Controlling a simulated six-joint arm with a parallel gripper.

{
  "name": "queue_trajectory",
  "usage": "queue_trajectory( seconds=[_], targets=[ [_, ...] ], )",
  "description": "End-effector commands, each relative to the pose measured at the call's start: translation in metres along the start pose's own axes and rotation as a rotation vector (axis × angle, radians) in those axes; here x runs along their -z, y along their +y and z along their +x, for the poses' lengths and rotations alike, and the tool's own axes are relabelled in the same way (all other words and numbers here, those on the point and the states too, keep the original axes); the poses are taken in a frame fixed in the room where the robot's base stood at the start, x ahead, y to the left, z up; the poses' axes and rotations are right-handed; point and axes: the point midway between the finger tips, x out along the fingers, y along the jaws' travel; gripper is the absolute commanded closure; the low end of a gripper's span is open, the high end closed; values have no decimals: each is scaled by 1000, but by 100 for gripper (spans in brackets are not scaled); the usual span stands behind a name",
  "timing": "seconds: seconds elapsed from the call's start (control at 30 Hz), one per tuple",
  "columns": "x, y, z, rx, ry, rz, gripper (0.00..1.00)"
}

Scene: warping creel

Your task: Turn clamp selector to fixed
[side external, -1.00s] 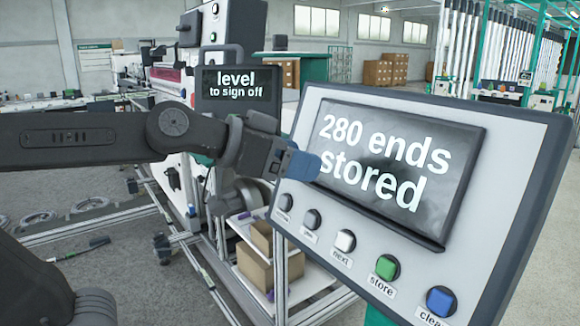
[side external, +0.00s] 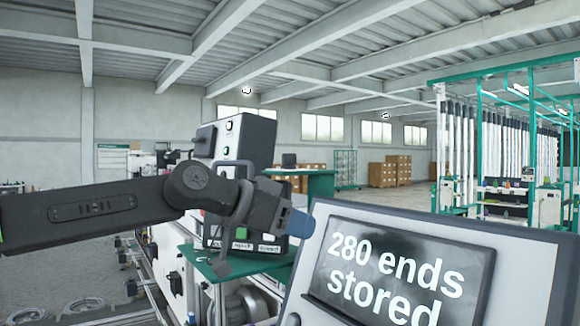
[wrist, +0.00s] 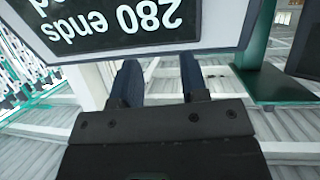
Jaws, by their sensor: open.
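No selector labelled clamp or fixed can be read. A black knob or handle (side external: 203,141) sticks out of the left side of a grey box (side external: 244,142) behind my arm in the side view; I cannot tell if it is the selector. My gripper (side external: 298,222) is by the top left corner of the "280 ends stored" panel (side external: 312,240). In the wrist view my gripper (wrist: 160,65) has its two blue fingers apart with nothing between them. The panel (wrist: 220,50) appears upside down just beyond the fingertips.
A dark button box (side external: 268,243) on a green shelf (side external: 225,268) stands behind my arm, partly hidden by it. The wrist view shows a green plate (wrist: 275,85) at right. A green creel frame (side external: 435,150) stands far right.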

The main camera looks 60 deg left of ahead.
Motion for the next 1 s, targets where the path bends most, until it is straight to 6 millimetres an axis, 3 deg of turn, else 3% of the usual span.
queue_trajectory(
  seconds=[0.03, 0.2, 0.33, 0.53, 0.77, 1.0],
  targets=[
    [26, -22, -7, 46, 9, -19, 60],
    [91, -78, -43, 166, 15, -59, 60],
    [122, -108, -72, 243, 14, -76, 60],
    [140, -126, -96, 302, 7, -87, 60],
    [142, -133, -82, 304, 4, -88, 60],
    [141, -147, -35, 302, 4, -87, 60]
  ],
)
